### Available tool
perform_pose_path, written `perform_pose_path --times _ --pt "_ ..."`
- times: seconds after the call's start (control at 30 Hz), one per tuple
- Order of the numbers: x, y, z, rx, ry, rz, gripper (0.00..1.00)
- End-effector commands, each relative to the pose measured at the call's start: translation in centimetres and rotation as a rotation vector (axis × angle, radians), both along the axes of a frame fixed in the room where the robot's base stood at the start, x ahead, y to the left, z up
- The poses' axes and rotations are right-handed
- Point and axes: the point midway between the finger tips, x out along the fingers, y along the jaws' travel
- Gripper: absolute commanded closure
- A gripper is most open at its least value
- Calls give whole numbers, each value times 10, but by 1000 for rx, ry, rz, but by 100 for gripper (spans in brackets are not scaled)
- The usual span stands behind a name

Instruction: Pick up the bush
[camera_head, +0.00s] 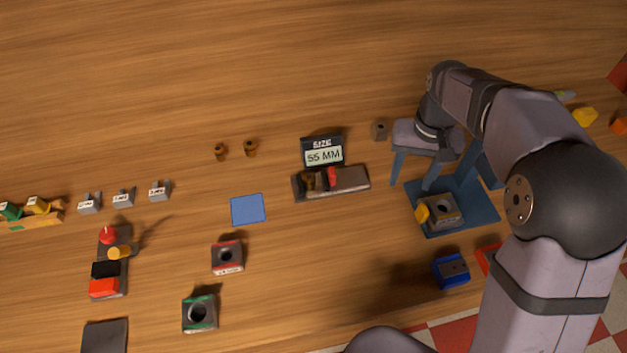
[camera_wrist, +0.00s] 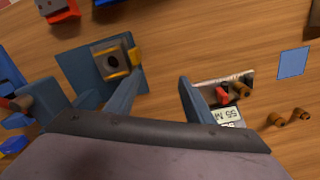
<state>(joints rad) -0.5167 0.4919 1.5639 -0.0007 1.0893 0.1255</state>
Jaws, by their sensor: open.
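Two small brown bushes stand on the wooden table near the middle, one at left (camera_head: 220,151) and one at right (camera_head: 251,147). They also show at the right of the wrist view, one (camera_wrist: 277,119) beside the other (camera_wrist: 301,114). Another brown piece (camera_head: 308,181) sits in the size gauge (camera_head: 349,179), by a red part. My gripper (camera_head: 411,180) is open and empty, well to the right of the bushes, above the table by the blue plate. Its two blue fingers are spread apart in the wrist view (camera_wrist: 157,82).
A grey block with a hole (camera_head: 446,212) and a yellow part sit on the blue plate (camera_head: 478,216). A "55 MM" display (camera_head: 323,156) stands behind the gauge. A blue square (camera_head: 248,209) lies left of it. The table behind the bushes is clear.

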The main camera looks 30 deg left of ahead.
Motion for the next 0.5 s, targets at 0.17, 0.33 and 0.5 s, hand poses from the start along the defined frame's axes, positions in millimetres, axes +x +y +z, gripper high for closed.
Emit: perform_pose_path --times 0.17,0.33,0.5 --pt "1 93 -8 0 1 122 52" --pt "-16 164 -16 -1 1 215 52" --pt "-37 209 -22 2 -1 277 52"
